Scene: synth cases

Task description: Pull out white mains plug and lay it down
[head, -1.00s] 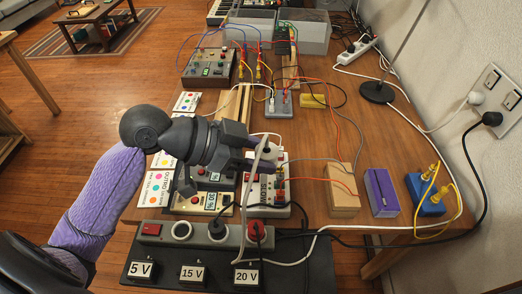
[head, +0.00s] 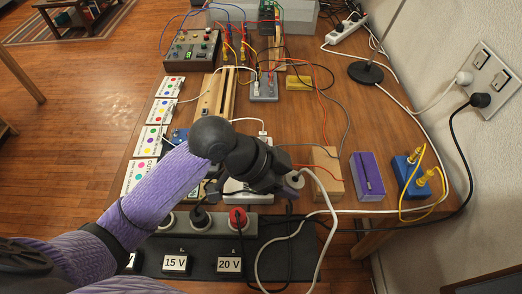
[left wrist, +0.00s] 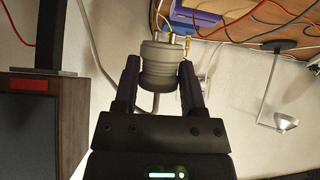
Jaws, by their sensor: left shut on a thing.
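The white mains plug (head: 294,180), pale grey in the pictures, is in my left gripper (head: 284,180), above the front part of the table. In the left wrist view the plug (left wrist: 158,63) sits between the two dark fingers of the gripper (left wrist: 158,85), shut on its sides, with its metal pins bare and pointing away. Its white cable loops down to the right in the head view. My right gripper is not in view.
A tan wooden block (head: 328,176), a purple box (head: 367,176) and a blue box with yellow leads (head: 406,172) stand to the right. A white plug (head: 464,77) and black plug (head: 480,100) sit in the wall sockets. Bare tabletop shows between the boxes and the lamp base (head: 366,73).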

